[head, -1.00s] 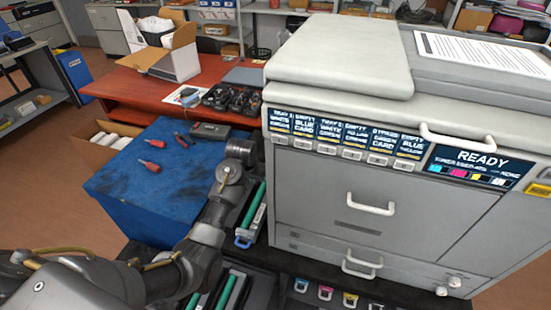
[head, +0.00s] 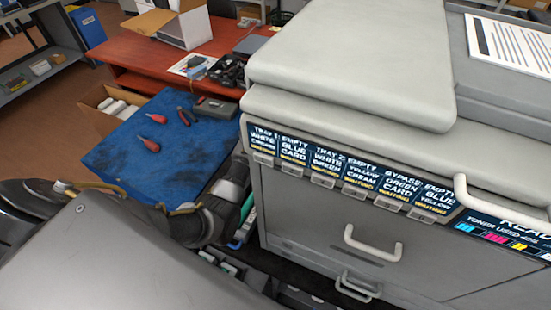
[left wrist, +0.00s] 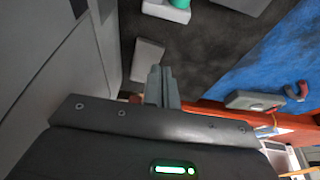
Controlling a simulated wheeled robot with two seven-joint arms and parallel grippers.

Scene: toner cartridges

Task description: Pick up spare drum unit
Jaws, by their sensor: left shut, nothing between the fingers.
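A drum unit (head: 247,212) with a green roller and a blue end handle shows in the head view, in the gap between the printer and the blue-topped bench, partly hidden by my left arm. More green-and-white parts (head: 228,268) lie nearer, mostly covered by my arm. In the left wrist view a green roller in a pale frame (left wrist: 167,10) is at the top edge, cut off. My left gripper (left wrist: 162,75) is shut and empty, apart from it, over a dark surface. My right gripper is not in view.
The grey printer (head: 330,215) stands close on the right of my left arm. The blue-topped bench (head: 165,135) holds red screwdrivers, pliers and a grey box. A small grey block (left wrist: 148,58) lies on the dark surface near my gripper. A red desk (head: 130,50) stands behind.

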